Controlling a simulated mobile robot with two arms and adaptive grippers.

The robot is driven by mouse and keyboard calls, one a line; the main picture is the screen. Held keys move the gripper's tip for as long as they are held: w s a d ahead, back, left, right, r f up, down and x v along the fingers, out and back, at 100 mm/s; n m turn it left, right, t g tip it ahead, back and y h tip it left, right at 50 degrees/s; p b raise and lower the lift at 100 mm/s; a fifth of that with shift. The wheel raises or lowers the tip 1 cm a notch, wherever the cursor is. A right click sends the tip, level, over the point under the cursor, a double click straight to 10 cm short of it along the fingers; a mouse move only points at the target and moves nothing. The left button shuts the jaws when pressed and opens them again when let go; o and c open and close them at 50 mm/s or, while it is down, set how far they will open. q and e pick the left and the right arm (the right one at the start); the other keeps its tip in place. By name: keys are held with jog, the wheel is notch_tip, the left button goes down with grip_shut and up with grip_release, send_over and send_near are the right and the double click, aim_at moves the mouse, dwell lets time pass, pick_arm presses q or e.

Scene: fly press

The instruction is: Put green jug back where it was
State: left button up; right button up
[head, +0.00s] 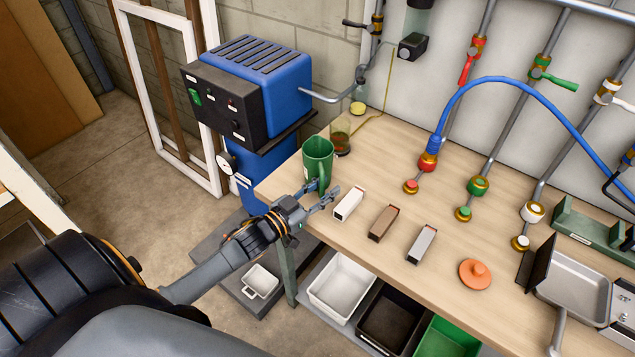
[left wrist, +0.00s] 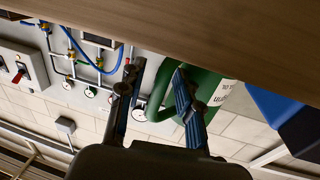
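The green jug (head: 317,160) stands upright on the wooden bench (head: 440,215), near its left edge, with its handle facing the front right. My left gripper (head: 326,197) is close to the handle. In the left wrist view my left gripper (left wrist: 155,95) is open, its two fingers apart. The jug (left wrist: 208,92) appears upside down there, with part of its handle seen between the fingers. I cannot tell whether a finger touches it. My right gripper is not in view.
White, brown and grey blocks (head: 384,222) lie right of my left gripper. An orange lid (head: 475,273) lies further right. A glass with brown contents (head: 340,136) stands behind the jug. A blue machine (head: 258,78) is at the back left. Bins (head: 341,288) sit below the bench.

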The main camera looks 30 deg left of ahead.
pick_arm(q)
jog(key=shift+s, duration=0.3)
jog(key=b+v, duration=0.2)
jog(key=v, duration=0.9)
jog(key=shift+s+a, duration=0.15)
jog(key=shift+s, duration=0.05)
jog(key=s+a+f+n+g+y, duration=0.15)
jog(key=s+f+g, duration=0.3)
jog(key=f, duration=1.05)
jog(key=s+a+f+n+g+y, duration=0.1)
jog(key=s+f+g+y, duration=0.3)
jog(key=f, duration=1.1)
jog(key=s+d+f+m+g, duration=0.1)
jog(key=s+d+f+g, duration=0.3)
jog(key=s+f, duration=0.5)
jog(key=s+d+f+g+h, duration=0.1)
jog(key=s+d+f+g, duration=0.3)
jog(key=s, duration=1.2)
jog(key=d+f, duration=0.3)
jog(key=f, duration=0.2)
jog(key=shift+s+d+f+m, duration=0.15)
jog(key=shift+d+f+m, duration=0.2)
